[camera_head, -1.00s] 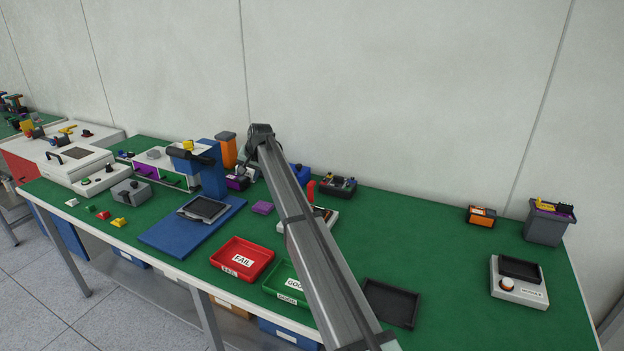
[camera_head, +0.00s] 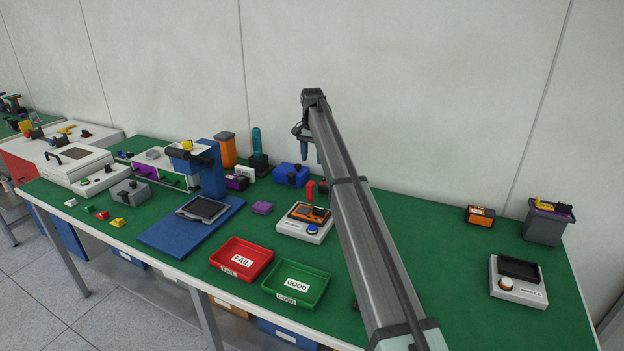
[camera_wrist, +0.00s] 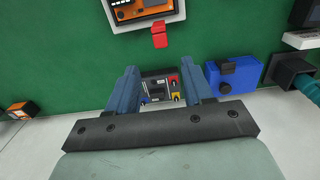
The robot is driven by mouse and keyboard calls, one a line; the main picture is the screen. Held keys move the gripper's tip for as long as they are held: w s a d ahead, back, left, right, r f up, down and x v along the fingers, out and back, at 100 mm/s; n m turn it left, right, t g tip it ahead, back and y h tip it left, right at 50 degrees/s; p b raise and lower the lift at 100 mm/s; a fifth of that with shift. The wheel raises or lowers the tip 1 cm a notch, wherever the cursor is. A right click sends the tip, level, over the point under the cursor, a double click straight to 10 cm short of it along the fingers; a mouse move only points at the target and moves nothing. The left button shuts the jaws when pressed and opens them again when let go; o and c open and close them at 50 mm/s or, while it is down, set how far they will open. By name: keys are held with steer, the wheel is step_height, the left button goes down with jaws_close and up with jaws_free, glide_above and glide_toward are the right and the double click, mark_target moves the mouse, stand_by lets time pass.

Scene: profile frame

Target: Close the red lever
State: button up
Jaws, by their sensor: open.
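The red lever (camera_head: 310,191) stands up at the back edge of a white fixture (camera_head: 290,229) that holds an orange board (camera_head: 311,213). In the wrist view the lever (camera_wrist: 159,34) juts from the fixture's edge, top centre, ahead of my fingertips and apart from them. My gripper (camera_head: 307,148) hangs above the back of the table, behind the fixture. In the wrist view my gripper (camera_wrist: 160,76) is open and empty, its blue fingers spread. A dark box with coloured terminals (camera_wrist: 158,93) shows below, between the fingers.
A blue box (camera_head: 290,175) and a black stand with a teal cylinder (camera_head: 256,142) are left of my gripper. Red FAIL (camera_head: 225,268) and green GOOD (camera_head: 318,294) trays lie in front. My arm hides part of the table on the right.

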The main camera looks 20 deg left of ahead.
mark_target(312, 181)
step_height(312, 181, down, 9)
steer(key=shift+f, duration=0.2)
stand_by(0.4)
jaws_close()
stand_by(0.3)
